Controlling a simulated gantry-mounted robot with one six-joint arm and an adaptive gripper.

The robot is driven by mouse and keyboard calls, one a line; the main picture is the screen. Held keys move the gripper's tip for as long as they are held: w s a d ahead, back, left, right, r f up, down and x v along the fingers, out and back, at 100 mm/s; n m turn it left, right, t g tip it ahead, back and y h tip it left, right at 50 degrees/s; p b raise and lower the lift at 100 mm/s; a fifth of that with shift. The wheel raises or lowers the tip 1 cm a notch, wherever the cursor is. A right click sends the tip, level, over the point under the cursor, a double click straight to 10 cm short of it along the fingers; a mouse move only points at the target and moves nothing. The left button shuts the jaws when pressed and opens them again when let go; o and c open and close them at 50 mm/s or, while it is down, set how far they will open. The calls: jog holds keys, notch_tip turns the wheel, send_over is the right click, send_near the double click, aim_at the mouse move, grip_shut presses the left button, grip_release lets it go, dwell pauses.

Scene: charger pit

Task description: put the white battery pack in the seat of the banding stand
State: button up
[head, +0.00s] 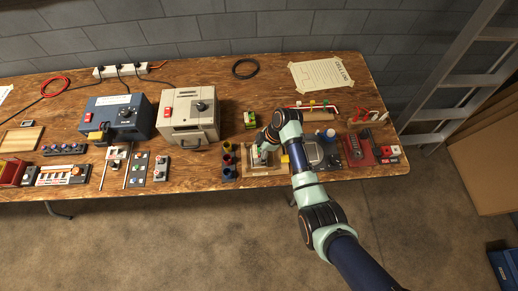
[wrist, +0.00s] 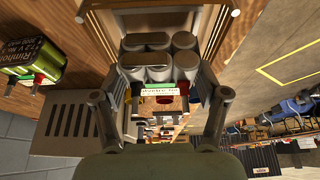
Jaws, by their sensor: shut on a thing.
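The white battery pack (wrist: 158,58), a block of pale grey-white cells with a printed label and small red and green parts at its near end, is between the fingers of my gripper (wrist: 163,88). My gripper is shut on it. In the head view my gripper (head: 262,141) is low over the front of the bench, above a wooden-based stand (head: 277,172) that looks like the banding stand. In the wrist view a wooden edge (wrist: 223,28) surrounds the area beyond the pack. The pack hides the seat, so I cannot tell whether they touch.
A green battery pack (head: 250,118) stands behind and left of my gripper. Dark cups (head: 228,160) stand close on the left. A beige charger box (head: 190,115) is further left, and a red tool holder (head: 358,152) is at right. The bench's front edge is near.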

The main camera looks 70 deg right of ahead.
jog(key=shift+f+b, duration=0.75)
jog(key=shift+f, duration=0.35)
dwell(0.6)
jog(key=o, duration=1.6)
jog(key=shift+c, duration=0.2)
notch_tip(320, 180, up, 7)
jog(key=p, duration=0.6)
jog(key=shift+p, duration=0.4)
